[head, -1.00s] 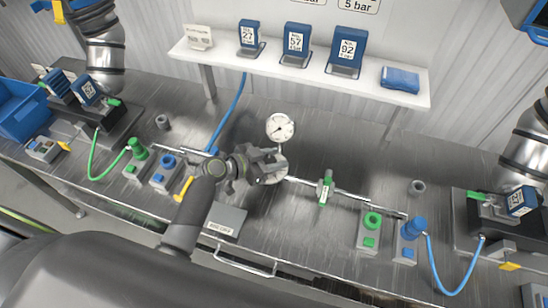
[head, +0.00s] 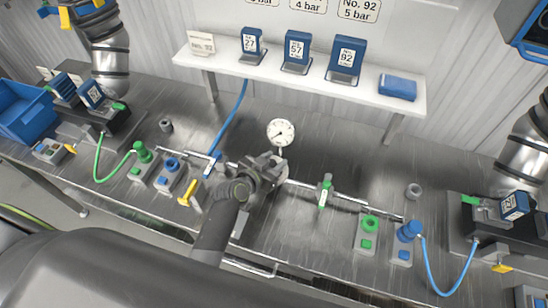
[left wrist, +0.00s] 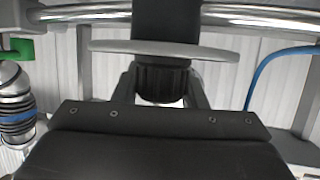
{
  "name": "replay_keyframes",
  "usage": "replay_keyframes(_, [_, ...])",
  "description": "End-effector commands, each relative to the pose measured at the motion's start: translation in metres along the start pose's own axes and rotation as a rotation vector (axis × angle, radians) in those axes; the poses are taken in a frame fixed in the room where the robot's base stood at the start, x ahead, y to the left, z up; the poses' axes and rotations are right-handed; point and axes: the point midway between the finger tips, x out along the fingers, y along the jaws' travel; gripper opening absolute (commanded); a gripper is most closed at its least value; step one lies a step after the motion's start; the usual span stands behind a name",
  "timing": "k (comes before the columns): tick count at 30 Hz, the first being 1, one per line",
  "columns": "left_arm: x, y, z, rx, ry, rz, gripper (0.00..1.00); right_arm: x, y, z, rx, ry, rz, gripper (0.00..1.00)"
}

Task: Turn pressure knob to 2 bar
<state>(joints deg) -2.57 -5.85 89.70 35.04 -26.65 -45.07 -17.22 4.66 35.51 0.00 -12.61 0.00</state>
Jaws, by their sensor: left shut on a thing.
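The pressure gauge (head: 281,131) has a round white dial and stands upright above the pipe at the middle of the bench. Its needle is too small to read surely. My left gripper (head: 268,168) is just below the gauge in the head view and hides the regulator there. In the left wrist view, the black ribbed pressure knob (left wrist: 163,84) sits between the fingers, and my left gripper (left wrist: 163,95) is shut on it. My right gripper is not in view.
A metal pipe (head: 345,196) runs along the bench, with a green-handled valve (head: 324,193) right of the gripper. Green (head: 369,222) and blue (head: 409,231) couplings stand further right. A white shelf (head: 300,77) behind carries numbered blue boxes and a card reading No. 92.

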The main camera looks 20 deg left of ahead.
Motion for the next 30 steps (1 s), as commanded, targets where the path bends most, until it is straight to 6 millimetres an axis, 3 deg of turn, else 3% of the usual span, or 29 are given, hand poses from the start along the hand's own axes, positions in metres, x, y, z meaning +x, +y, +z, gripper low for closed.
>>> replay_keyframes(6, [-0.0005,-0.0008,-0.0017,-0.025,0.0,-0.06,0.16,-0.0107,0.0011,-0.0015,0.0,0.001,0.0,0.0])
replay_keyframes(21, [0.0002,-0.0013,-0.0002,-0.033,0.001,-0.076,0.16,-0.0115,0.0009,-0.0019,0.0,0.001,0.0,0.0])
replay_keyframes(22, [0.0002,-0.0013,-0.0002,-0.033,0.001,-0.076,0.42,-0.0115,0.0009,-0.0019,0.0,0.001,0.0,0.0])
replay_keyframes(26, [0.0002,-0.0013,-0.0002,-0.033,0.0,-0.076,0.59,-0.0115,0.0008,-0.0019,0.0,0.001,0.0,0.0])
replay_keyframes(30, [0.0002,-0.0013,-0.0001,-0.032,0.0,-0.076,0.6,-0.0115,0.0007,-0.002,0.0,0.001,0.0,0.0])
